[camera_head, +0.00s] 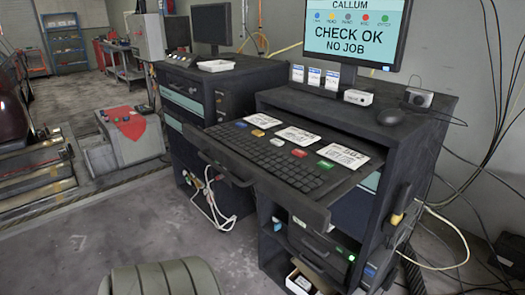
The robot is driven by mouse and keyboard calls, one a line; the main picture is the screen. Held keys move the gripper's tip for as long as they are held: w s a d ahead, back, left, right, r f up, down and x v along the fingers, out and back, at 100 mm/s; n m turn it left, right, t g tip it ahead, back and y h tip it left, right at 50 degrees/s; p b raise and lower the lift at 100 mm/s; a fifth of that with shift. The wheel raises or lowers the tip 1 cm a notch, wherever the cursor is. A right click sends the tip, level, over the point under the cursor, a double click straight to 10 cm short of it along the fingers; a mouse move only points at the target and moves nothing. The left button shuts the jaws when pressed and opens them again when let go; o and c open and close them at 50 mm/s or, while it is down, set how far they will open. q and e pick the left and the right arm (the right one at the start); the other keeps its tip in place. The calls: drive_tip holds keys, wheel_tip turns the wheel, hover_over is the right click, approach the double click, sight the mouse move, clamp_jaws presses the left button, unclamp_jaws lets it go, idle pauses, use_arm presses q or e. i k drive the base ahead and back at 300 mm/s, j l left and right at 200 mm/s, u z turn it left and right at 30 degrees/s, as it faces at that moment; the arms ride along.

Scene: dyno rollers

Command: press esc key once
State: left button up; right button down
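A dark keyboard (262,155) lies on the pulled-out tray of the dark cabinet in the middle of the view. It has blue (241,124), yellow (257,132), red (299,153) and green (326,164) patches along its far edge. The key legends are too small to read, so I cannot pick out the esc key. The monitor (345,36) above shows "CHECK OK" and "NO JOB", with a row of small coloured icons over these words. Neither of my grippers is in view.
Printed sheets (343,154) lie behind the keyboard. The tray's raised front edge (290,208) juts out. A mouse (391,117) and white box (358,97) sit on the cabinet top. An olive, ribbed rounded shape (165,279) is at the bottom. Cables hang right; bare floor lies left.

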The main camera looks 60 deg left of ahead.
sight(300, 153)
drive_tip(key=u, duration=2.15)
